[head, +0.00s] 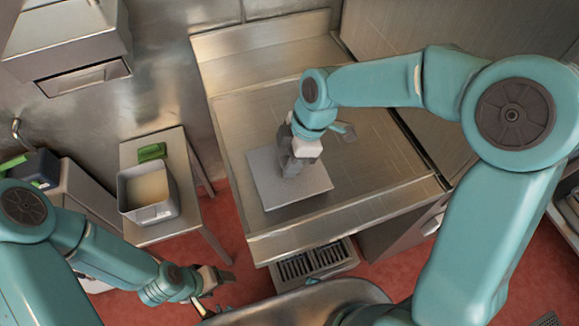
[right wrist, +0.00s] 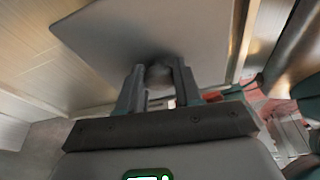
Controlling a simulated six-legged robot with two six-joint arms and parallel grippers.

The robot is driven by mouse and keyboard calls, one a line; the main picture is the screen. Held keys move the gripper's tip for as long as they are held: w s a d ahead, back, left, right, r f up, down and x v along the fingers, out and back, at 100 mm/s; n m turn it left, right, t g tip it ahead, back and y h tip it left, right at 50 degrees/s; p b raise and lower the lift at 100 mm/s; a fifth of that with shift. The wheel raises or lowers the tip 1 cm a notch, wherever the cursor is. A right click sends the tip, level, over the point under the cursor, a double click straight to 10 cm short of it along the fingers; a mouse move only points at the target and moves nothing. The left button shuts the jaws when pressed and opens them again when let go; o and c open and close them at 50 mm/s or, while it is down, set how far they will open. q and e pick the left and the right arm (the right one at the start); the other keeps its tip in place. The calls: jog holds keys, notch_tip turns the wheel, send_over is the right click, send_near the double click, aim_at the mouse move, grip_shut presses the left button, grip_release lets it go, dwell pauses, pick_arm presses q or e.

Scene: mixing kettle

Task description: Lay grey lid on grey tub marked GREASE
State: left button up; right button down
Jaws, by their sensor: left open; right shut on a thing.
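The grey lid (head: 262,180) is a flat square plate over the large steel worktop; I cannot tell whether it touches it. My right gripper (head: 290,166) is shut on the knob in the middle of its top. The right wrist view shows the lid (right wrist: 110,35) with both fingers (right wrist: 160,78) around the knob. The grey tub (head: 150,214) stands upright and open on a small steel table to the left, with pale contents inside. Its GREASE marking is not readable. My left gripper (head: 226,276) is open and empty, low in front of the small table.
A green object (head: 152,152) lies behind the tub on the small table (head: 172,230). A gap over the red floor (head: 222,200) separates this table from the steel worktop (head: 350,190). A steel wall-mounted box (head: 70,40) hangs at the upper left.

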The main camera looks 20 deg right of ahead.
jog(key=shift+r+p, duration=0.55)
jog(key=shift+r, duration=0.7)
